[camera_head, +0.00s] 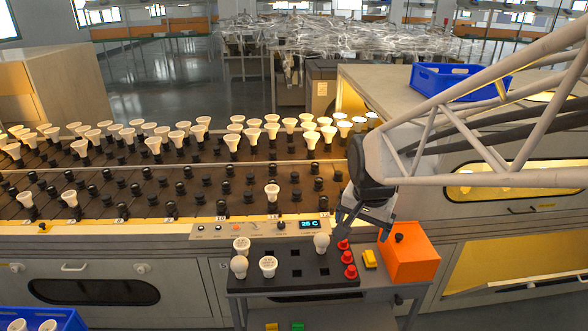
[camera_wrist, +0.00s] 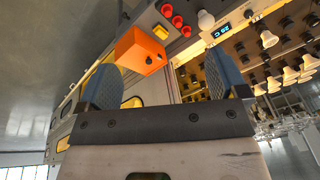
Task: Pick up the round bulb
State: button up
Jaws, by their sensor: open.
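A white bulb with a rounded head (camera_head: 321,243) stands upright at the back right of the black socket tray (camera_head: 310,264). Another rounded white bulb (camera_head: 239,266) stands at the tray's left front. I cannot tell for certain which one is the round bulb. Two flatter-faced bulbs, one at the back left (camera_head: 242,245) and one in front (camera_head: 268,265), share the tray. My gripper (camera_head: 362,228) is open and empty, above and right of the tray near the red knobs. In the wrist view its fingers (camera_wrist: 162,80) are spread, and a white bulb (camera_wrist: 206,19) shows beyond them.
Three red knobs (camera_head: 349,258), a yellow block (camera_head: 370,259) and an orange box (camera_head: 409,258) stand right of the tray. Behind is a rack (camera_head: 100,190) with many bulbs and a control panel (camera_head: 258,228). A blue crate (camera_head: 455,80) sits at the upper right.

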jog(key=w+f+m, duration=0.4)
jog(key=w+f, duration=0.2)
jog(key=w, duration=0.4)
jog(key=m, duration=0.8)
send_over(321, 236)
jog(key=s, duration=0.1)
jog(key=s+x, duration=0.1)
jog(key=x, duration=0.5)
jog(key=s+x, duration=0.2)
jog(key=x, duration=0.5)
jog(key=s+f+x, duration=0.1)
jog(key=x, duration=0.5)
jog(key=shift+s+f, duration=0.2)
jog(key=shift+f, duration=0.05)
jog(key=shift+w+f, duration=0.1)
jog(key=shift+f, duration=0.1)
jog(key=shift+f, duration=0.1)
jog(key=shift+x, duration=1.2)
jog(key=shift+f, duration=0.15)
jog(key=shift+x, duration=2.45)
jog(key=shift+a, duration=0.2)
